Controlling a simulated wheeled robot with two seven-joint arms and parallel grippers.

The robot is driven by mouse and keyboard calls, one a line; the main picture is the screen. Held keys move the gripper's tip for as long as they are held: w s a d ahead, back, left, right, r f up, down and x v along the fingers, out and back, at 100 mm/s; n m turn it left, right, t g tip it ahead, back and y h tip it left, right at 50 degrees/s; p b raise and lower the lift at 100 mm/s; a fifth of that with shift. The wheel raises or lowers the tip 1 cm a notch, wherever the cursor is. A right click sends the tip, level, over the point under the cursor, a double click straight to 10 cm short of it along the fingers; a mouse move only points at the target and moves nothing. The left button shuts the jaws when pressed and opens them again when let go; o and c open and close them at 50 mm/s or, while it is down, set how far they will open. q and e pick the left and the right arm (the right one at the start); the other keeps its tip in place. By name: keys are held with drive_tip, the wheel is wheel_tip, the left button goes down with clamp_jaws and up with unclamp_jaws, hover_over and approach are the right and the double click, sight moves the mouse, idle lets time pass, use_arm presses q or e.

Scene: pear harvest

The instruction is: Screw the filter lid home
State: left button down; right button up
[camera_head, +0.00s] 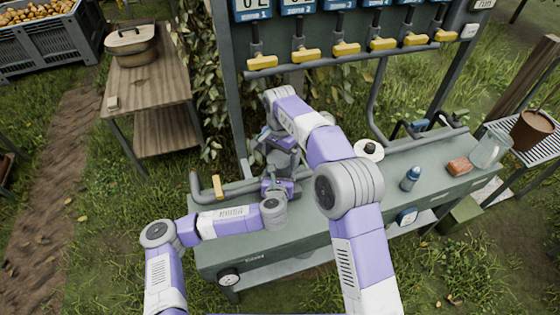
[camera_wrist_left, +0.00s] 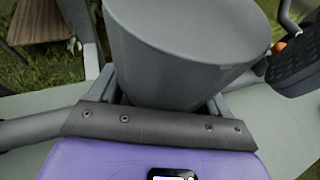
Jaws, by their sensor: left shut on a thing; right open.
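A smooth grey cylinder (camera_wrist_left: 180,65), which looks like the filter body, fills the upper middle of the left wrist view. My left gripper (camera_wrist_left: 165,100) is shut on its sides. In the head view my left gripper (camera_head: 280,174) is low over the left half of the bench, with the cylinder hard to separate from the arms. My right gripper (camera_head: 268,138) is open just above and behind it, partly hidden by its own arm. A dark ridged piece, perhaps a right finger, shows at the wrist view's right edge. I cannot make out the lid or its seating.
The green bench (camera_head: 310,225) carries a white ring-shaped part with a dark centre (camera_head: 369,150), a blue bottle (camera_head: 411,178), a brick-red block (camera_head: 458,166) and a clear jar (camera_head: 487,150). Yellow-handled valves (camera_head: 346,48) hang on the panel behind.

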use_arm(q)
drive_tip(key=shift+r, duration=0.1)
use_arm(e)
drive_tip(key=shift+r, duration=0.4)
use_arm(q)
drive_tip(key=shift+r, duration=0.1)
use_arm(e)
wheel_tip(320, 180, up, 3)
drive_tip(key=n, duration=0.6)
drive_tip(key=shift+w, duration=0.1)
drive_tip(key=shift+f, duration=0.15)
use_arm(q)
drive_tip(key=shift+w, duration=0.1)
use_arm(e)
drive_tip(key=shift+f, duration=3.95)
drive_tip(key=shift+c, duration=0.2)
use_arm(q)
drive_tip(key=shift+r, duration=0.1)
use_arm(e)
drive_tip(key=c, duration=0.9)
drive_tip(key=o, duration=0.9)
drive_tip(key=shift+o, duration=0.2)
